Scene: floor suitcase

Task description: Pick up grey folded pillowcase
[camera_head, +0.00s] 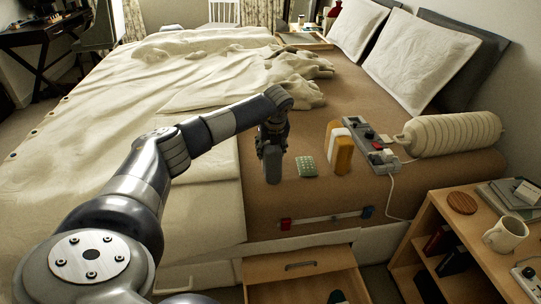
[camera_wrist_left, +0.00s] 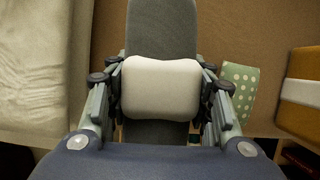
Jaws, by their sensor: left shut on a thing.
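The grey folded pillowcase (camera_head: 272,168) is a dark grey, long narrow bundle. It shows below my left gripper (camera_head: 273,135) in the head view, over the brown bed cover. In the left wrist view the pillowcase (camera_wrist_left: 162,28) runs up the picture, with a white band (camera_wrist_left: 160,90) around its middle. My left gripper (camera_wrist_left: 160,97) is shut on it, with fingers on both sides at the white band. I cannot tell whether its lower end touches the bed. My right gripper is not in view.
Right of the pillowcase lie a green dotted item (camera_head: 307,166), an orange-and-white bundle (camera_head: 340,150) and a power strip (camera_head: 372,150). A red-and-blue-ended bar (camera_head: 325,219) lies at the bed's near edge. An open drawer (camera_head: 300,266) and a shelf with a mug (camera_head: 505,234) stand nearer.

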